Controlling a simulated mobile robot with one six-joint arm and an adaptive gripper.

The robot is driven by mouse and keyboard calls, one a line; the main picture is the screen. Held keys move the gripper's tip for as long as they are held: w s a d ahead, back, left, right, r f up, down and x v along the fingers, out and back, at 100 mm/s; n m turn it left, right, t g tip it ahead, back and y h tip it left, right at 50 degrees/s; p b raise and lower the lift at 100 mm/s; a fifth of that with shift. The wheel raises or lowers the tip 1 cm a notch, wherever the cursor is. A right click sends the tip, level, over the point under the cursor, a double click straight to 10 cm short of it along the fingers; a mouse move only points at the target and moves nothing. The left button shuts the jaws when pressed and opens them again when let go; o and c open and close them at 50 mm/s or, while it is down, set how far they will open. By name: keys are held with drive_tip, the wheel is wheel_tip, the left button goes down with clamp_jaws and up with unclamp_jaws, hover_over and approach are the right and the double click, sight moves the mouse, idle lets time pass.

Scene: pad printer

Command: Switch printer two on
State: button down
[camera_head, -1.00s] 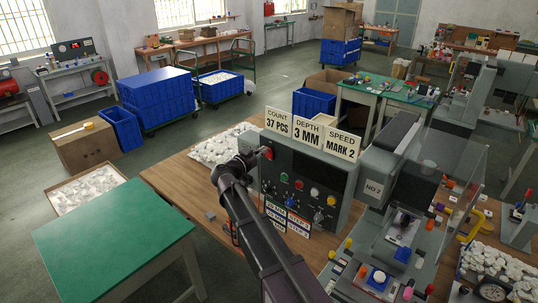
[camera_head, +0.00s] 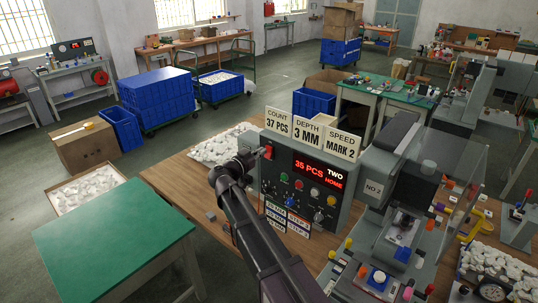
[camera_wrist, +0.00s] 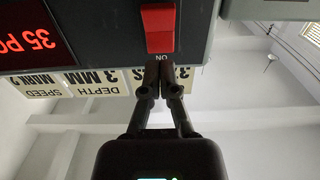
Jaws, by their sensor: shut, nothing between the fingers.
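The control box of printer two (camera_head: 267,190) stands on the wooden bench. Its display (camera_head: 318,174) is lit and reads "35 PCS", "TWO" and "HOME". A red rocker switch (camera_head: 268,152) is at the box's upper left; in the wrist view the switch (camera_wrist: 158,28) appears upside down with an "ON" mark beside it. My gripper (camera_wrist: 159,76) is shut and empty, its tips at the "ON" end of the switch. I cannot tell whether they touch it. In the head view my wrist partly hides the box's left side.
Cards on top of the box (camera_head: 308,137) read count 37 PCS, depth 3 MM, speed MARK 2. Knobs and coloured buttons sit below the display. The machine marked "NO 2" (camera_head: 373,188) stands close on the right. A green table (camera_head: 115,232) is at the left.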

drive_tip(key=shift+v, duration=1)
drive_tip(key=shift+s+a, duration=0.15)
drive_tip(key=v, duration=1.1)
drive_tip(key=shift+s+a, duration=0.2)
drive_tip(key=shift+s, duration=0.05)
drive_tip(key=s+d+f+n+g+y+b, duration=0.1)
drive_tip(key=s+d+f+g+b, duration=0.3)
drive_tip(key=d+f, duration=0.6)
drive_tip(key=d+f+n+g+y+b, duration=0.15)
drive_tip(key=d+f+g, duration=0.35)
drive_tip(key=d+f, duration=0.5)
drive_tip(key=s+d+f+n+g+y+b, duration=0.5)
drive_tip(key=s+d+f+y, duration=0.3)
drive_tip(key=s+d+f, duration=0.2)
drive_tip(key=shift+s+d+b, duration=0.45)
drive_tip(key=shift+s+d, duration=0.1)
drive_tip(key=shift+s, duration=0.6)
